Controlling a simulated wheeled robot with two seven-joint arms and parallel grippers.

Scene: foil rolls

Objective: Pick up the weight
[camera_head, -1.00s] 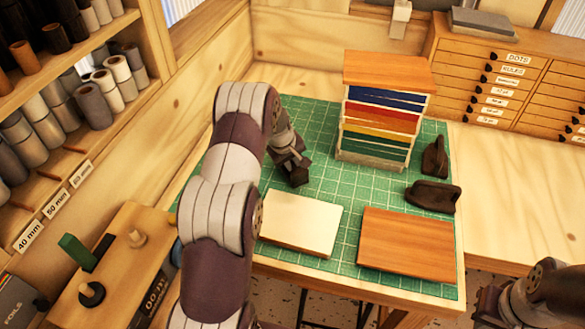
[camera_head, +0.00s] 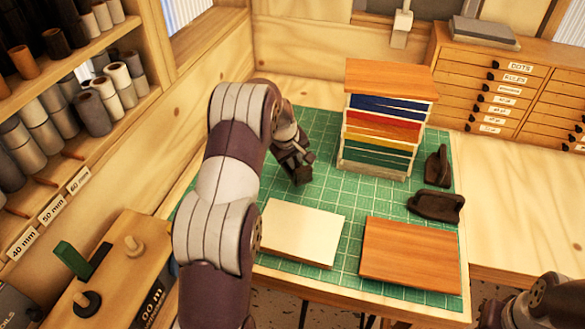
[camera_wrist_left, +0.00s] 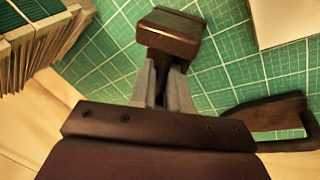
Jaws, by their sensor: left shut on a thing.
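My left gripper (camera_head: 297,166) is over the green mat, left of the rack of coloured sheets. It is shut on a dark brown block-shaped weight (camera_head: 302,176). In the left wrist view the fingers (camera_wrist_left: 163,84) hold this weight (camera_wrist_left: 172,30) at their tips. The arm partly hides the gripper in the head view. Two other dark weights with handles stand on the mat at the right, one behind (camera_head: 444,171) and one nearer (camera_head: 436,207). Only part of my right arm shows at the lower right; its gripper is out of the picture.
The sheet rack (camera_head: 374,170) stands close right of the gripper. A cream board (camera_head: 303,234) and a brown wooden board (camera_head: 412,253) lie at the mat's front. A wooden block with pegs (camera_head: 130,262) stands left. The mat (camera_head: 348,200) is bare between rack and boards.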

